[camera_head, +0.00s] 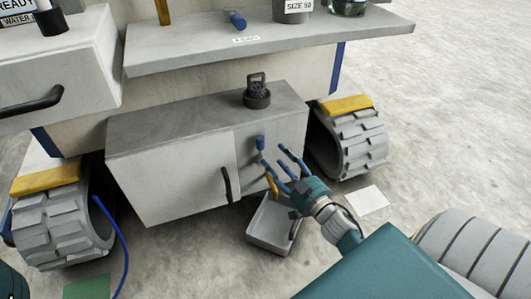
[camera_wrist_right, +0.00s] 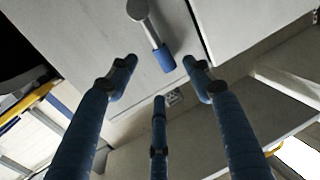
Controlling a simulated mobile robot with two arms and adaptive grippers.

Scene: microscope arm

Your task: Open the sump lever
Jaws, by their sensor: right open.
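The sump lever (camera_head: 260,142), with a blue grip, is on the front of the grey cabinet, right of its door. In the right wrist view the lever (camera_wrist_right: 151,35) has a grey round pivot and a grey stem ending in the blue grip. My right gripper (camera_head: 277,158) is just below and right of the lever, its blue fingers pointing at the cabinet. In the right wrist view its fingers (camera_wrist_right: 159,72) are spread and empty, and the blue grip shows beyond the gap between the two upper fingertips. Contact is not visible. My left gripper is out of view.
A grey tray (camera_head: 258,238) stands on the floor below, with a yellow piece (camera_head: 272,185) above it. The cabinet door has a black handle (camera_head: 226,185). A dark cap (camera_head: 257,93) stands on top. Tracked wheels (camera_head: 352,143) flank the cabinet; a shelf (camera_head: 300,42) overhangs it.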

